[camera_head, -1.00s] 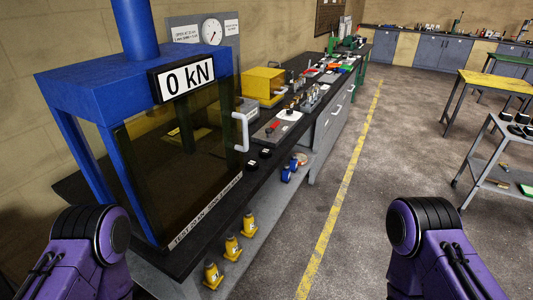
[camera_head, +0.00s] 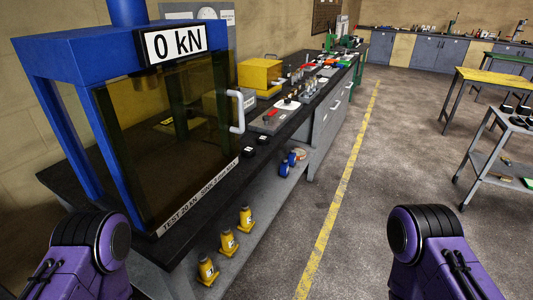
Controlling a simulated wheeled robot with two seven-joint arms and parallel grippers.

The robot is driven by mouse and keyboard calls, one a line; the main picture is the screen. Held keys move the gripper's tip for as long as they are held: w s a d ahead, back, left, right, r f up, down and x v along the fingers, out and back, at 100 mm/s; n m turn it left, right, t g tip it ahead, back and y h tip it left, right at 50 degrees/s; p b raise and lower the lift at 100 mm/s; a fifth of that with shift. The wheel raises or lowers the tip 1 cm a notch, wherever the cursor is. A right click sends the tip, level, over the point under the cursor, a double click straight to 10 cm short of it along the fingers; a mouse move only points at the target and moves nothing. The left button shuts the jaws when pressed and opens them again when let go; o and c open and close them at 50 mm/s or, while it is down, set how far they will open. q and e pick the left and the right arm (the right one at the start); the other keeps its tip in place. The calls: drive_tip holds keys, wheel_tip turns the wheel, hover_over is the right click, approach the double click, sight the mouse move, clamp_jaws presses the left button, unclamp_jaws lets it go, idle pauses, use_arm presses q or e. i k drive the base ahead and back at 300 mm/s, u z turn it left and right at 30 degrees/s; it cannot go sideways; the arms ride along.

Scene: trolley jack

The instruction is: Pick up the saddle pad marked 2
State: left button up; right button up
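Two small black pads, a nearer one (camera_head: 248,152) and a farther one (camera_head: 262,140), lie on the dark bench top (camera_head: 275,128) just right of the blue press. Each has a pale mark on it, too small to read, so I cannot tell which bears a 2. Small dark round objects (camera_head: 506,109) also sit on the grey trolley at the right edge, with no readable marks. Only purple and black parts of my two arms show, at the lower left and lower right. Neither gripper is in view.
The blue press (camera_head: 60,62) with a tinted door and a white handle (camera_head: 238,113) stands at left, its display (camera_head: 173,44) reading 0 kN. Yellow bottle jacks (camera_head: 228,242) stand on the lower shelf. The floor right of the bench is clear, with a yellow line (camera_head: 340,200).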

sight(262, 140)
drive_tip(key=z, duration=0.55)
drive_tip(key=k, duration=1.25)
drive_tip(key=z, duration=1.05)
drive_tip(key=i, duration=2.4)
drive_tip(key=u, duration=0.95)
drive_tip(key=i, duration=0.8)
drive_tip(key=u, duration=1)
